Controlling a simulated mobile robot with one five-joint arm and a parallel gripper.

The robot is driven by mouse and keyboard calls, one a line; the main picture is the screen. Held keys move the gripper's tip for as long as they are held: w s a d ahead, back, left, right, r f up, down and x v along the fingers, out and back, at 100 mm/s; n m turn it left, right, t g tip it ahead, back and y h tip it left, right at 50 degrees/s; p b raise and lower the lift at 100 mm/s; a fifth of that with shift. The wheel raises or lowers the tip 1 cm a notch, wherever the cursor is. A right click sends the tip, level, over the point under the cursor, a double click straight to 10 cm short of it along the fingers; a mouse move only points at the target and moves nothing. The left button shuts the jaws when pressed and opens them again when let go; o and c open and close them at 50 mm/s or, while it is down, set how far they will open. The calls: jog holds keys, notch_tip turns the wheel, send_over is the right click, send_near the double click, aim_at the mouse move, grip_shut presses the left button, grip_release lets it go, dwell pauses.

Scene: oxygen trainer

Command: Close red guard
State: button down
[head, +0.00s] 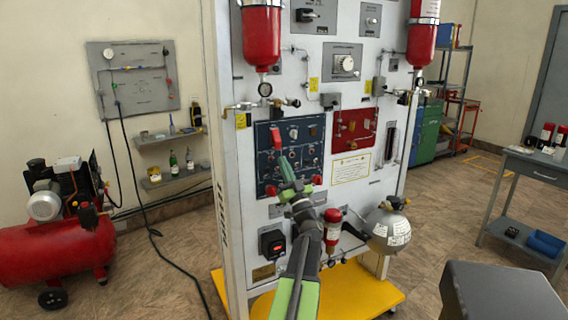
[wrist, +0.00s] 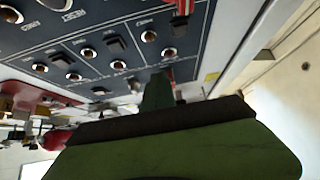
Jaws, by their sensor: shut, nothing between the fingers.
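The red guard (head: 277,140) is on the upper left part of the dark blue switch panel (head: 306,133). It looks raised, standing out from the panel face. A red piece at the top edge of the wrist view (wrist: 183,8) looks like the same guard, partly cut off. My gripper (head: 285,168) is shut and empty, its green fingers just below the guard in the head view. In the wrist view the fingertips (wrist: 158,82) point toward the panel (wrist: 110,45). I cannot tell whether they touch it.
Several metal toggle switches (wrist: 89,53) cover the panel around the fingertips. A red panel (head: 354,128) sits to its right. Red knobs (head: 318,181) lie at the blue panel's lower edge. A round grey tank (head: 386,229) stands out from the board at lower right.

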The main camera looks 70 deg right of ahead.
jog(key=s+r+b+v, duration=0.1)
jog(key=b+v, duration=0.6)
jog(key=v, duration=0.7)
jog(key=shift+s+a+f+b, duration=0.25)
jog(key=shift+s+b, duration=0.05)
